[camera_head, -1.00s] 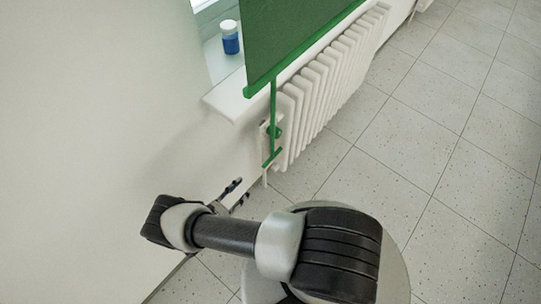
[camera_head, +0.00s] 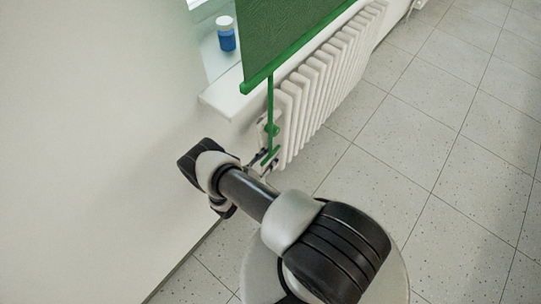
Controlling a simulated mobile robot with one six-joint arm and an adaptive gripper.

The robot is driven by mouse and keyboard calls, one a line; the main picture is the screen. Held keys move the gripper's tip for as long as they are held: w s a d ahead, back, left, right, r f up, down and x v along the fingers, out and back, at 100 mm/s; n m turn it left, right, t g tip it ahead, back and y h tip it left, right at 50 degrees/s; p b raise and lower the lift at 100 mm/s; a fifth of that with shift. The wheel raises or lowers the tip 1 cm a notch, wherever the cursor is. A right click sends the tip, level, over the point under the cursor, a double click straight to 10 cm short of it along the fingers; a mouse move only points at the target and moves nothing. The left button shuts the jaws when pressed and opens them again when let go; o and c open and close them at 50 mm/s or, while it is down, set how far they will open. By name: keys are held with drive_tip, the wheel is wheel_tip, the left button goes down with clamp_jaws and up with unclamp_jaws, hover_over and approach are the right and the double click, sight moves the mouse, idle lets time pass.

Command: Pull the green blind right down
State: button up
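The green blind (camera_head: 290,38) hangs at the window, its bottom bar (camera_head: 300,46) in front of the sill's edge. A green pull (camera_head: 270,100) hangs from the bar, with a knob (camera_head: 271,129) and a short crossbar (camera_head: 269,157) at its lower end. My gripper (camera_head: 265,163) is at the crossbar, its dark fingers seeming to lie on either side of it. The fingers are small and partly hidden by my wrist, so whether they are closed on the crossbar cannot be told.
A white radiator (camera_head: 318,92) stands under the sill, close behind the pull. A blue-and-white jar (camera_head: 226,36) stands on the white sill (camera_head: 232,101) left of the blind. The wall is close on the left; the tiled floor (camera_head: 430,130) at right is clear.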

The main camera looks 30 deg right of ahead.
drive_tip(key=shift+w+d, duration=0.15)
drive_tip(key=shift+d, duration=0.2)
drive_tip(key=shift+c, duration=0.4)
drive_tip(key=c, duration=0.7)
clamp_jaws()
drive_tip(key=shift+f, duration=0.15)
